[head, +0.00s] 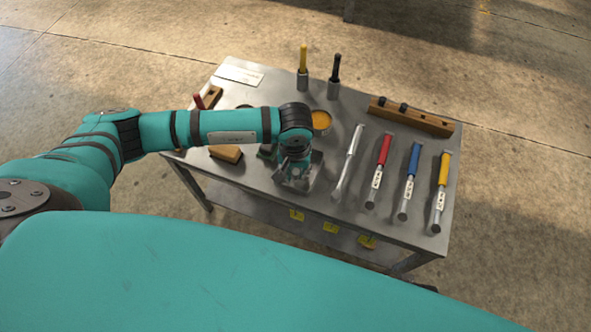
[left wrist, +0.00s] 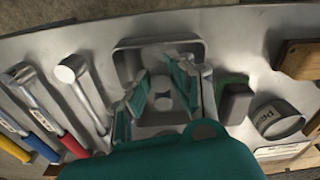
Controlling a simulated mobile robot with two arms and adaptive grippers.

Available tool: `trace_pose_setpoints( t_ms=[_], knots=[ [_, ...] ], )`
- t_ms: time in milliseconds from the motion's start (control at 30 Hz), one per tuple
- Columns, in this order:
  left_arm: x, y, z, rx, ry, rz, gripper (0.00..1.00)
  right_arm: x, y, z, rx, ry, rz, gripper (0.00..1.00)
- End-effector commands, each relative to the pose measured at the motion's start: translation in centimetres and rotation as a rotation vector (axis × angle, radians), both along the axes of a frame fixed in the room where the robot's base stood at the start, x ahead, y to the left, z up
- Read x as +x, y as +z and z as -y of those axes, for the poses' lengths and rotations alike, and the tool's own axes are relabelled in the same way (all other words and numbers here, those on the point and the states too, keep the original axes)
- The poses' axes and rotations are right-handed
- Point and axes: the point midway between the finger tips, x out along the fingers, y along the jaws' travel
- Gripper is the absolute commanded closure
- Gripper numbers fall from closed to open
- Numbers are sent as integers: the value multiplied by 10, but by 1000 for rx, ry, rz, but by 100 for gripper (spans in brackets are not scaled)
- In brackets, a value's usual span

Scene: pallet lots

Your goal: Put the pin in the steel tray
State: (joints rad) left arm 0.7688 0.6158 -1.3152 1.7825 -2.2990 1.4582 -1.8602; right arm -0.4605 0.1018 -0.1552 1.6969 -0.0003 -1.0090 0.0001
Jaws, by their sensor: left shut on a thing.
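The steel tray (left wrist: 122,66) is a shallow grey tray with rounded corners, lying on the metal table; in the head view my gripper mostly covers it. My left gripper (head: 294,174) points down over the tray, and it also shows in the left wrist view (left wrist: 160,80). Its fingers are shut on a small grey round-ended piece, which looks like the pin (left wrist: 163,101), seen nearly end on. Most of the pin is hidden between the fingers. I cannot tell whether it touches the tray floor. My right gripper is in neither view.
Hammers with white (head: 348,162), red (head: 381,165), blue (head: 410,175) and yellow (head: 441,185) handles lie right of the tray. A dark block (left wrist: 235,101) and a labelled tin (left wrist: 276,119) stand on its other side. A wooden rack (head: 412,117) lies at the back right.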

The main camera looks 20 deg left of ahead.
Motion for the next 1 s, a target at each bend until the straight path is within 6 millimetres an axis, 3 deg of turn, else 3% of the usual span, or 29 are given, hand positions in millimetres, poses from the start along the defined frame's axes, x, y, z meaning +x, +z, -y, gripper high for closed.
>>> trace_pose_setpoints(
  t_ms=[400, 433, 600, 933, 1000],
  knots=[
    [1, -1, 0, -1, 1, 2, 100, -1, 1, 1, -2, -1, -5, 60],
    [0, -1, 0, -1, 1, 2, 76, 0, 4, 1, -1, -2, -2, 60],
    [0, -1, 0, -1, 1, 2, 57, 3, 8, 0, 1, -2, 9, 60],
    [0, 2, 0, -1, 1, 2, 57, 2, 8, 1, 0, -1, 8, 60],
    [1, 10, 0, -1, 1, 5, 57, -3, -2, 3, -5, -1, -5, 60]
  ],
)
